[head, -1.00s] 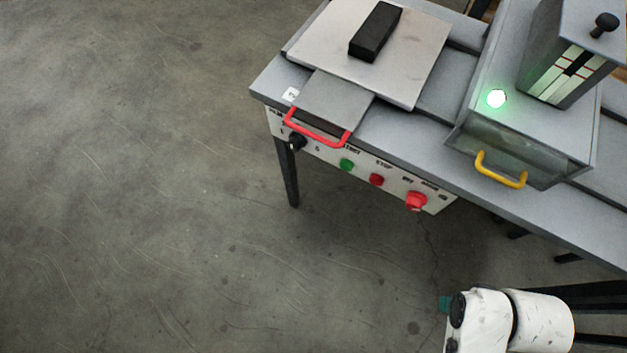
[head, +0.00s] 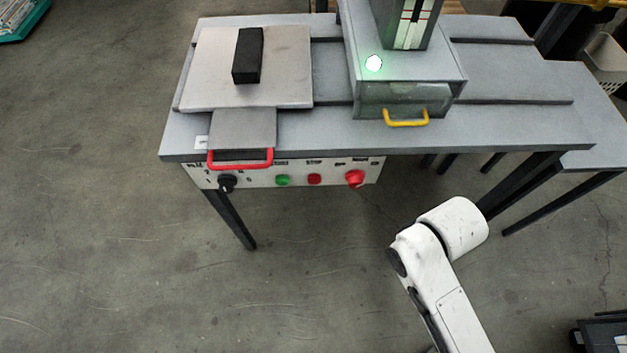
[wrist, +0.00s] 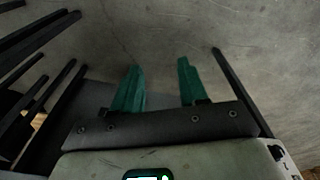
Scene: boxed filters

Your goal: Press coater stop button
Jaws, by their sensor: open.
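The coater's front panel (head: 335,171) hangs under the table edge in the head view. The small red stop button (head: 314,179) sits on it, between a green button (head: 282,180) and a larger red knob (head: 355,178). My white arm shows at the lower right of the head view, in front of and apart from the panel. My gripper (wrist: 160,68) shows in the wrist view with two teal fingers spread and nothing between them. Its fingers are hidden in the head view. The wrist view shows floor ahead of the fingers and no button.
A black dial (head: 227,182) and a red handle (head: 240,160) are at the panel's left. A yellow-handled clear drawer (head: 405,100) and a glowing green light (head: 374,63) are above. Dark table legs (head: 515,190) stand near my arm.

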